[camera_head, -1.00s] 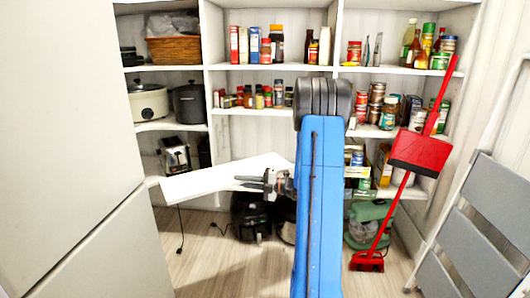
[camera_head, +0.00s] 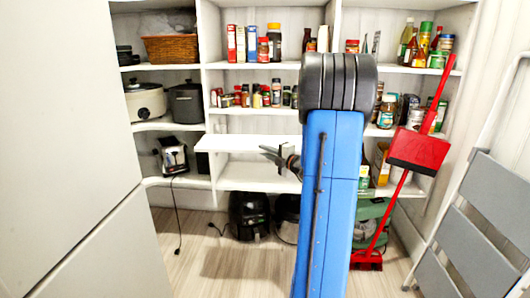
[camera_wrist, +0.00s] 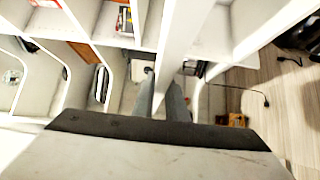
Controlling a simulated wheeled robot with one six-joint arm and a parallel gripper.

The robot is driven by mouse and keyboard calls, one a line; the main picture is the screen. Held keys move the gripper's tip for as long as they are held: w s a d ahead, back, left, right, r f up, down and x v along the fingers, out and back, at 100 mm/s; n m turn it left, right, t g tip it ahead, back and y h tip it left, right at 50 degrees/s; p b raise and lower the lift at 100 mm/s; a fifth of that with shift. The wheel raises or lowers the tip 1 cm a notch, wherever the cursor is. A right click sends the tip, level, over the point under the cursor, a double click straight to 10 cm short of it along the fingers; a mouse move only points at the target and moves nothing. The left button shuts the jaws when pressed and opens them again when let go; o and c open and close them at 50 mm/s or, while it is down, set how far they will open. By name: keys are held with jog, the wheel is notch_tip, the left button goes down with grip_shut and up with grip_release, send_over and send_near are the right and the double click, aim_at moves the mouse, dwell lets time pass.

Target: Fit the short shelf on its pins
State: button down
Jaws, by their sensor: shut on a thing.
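The short shelf is a plain white board (camera_head: 235,143), lying roughly level across the lower middle bay in the head view. In the wrist view it shows as a white strip (camera_wrist: 181,45) seen nearly edge-on between my fingers. My gripper (camera_head: 268,153) is shut on the board's front edge, toward its right part; the two grey fingers (camera_wrist: 166,100) lie on either side of it in the wrist view. The board's left end is close to the left upright. Its right end is hidden behind my arm. The pins are too small or hidden to make out.
A fixed bottom shelf (camera_head: 255,178) is bare below the board. Above is a shelf of jars (camera_head: 250,98). A toaster (camera_head: 173,155) stands in the left bay. A black appliance (camera_head: 249,215) sits on the floor.

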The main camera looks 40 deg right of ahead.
aim_at(268, 143)
jog(key=shift+s+r, duration=0.1)
jog(key=shift+s+h, duration=0.15)
jog(key=shift+h, duration=0.25)
jog(key=shift+w+d+f, duration=0.25)
jog(key=shift+w+d, duration=1.6)
jog(key=shift+d, duration=0.15)
jog(key=shift+w+d+f, duration=0.2)
jog(key=shift+w+d, duration=1.6)
jog(key=shift+d, duration=0.15)
jog(key=w+d+f, duration=0.1)
jog(key=w+d, duration=1.3)
jog(key=d, duration=0.1)
jog(key=shift+w+d+f, duration=0.15)
jog(key=shift+d+f, duration=0.15)
dwell(1.2)
dwell(0.5)
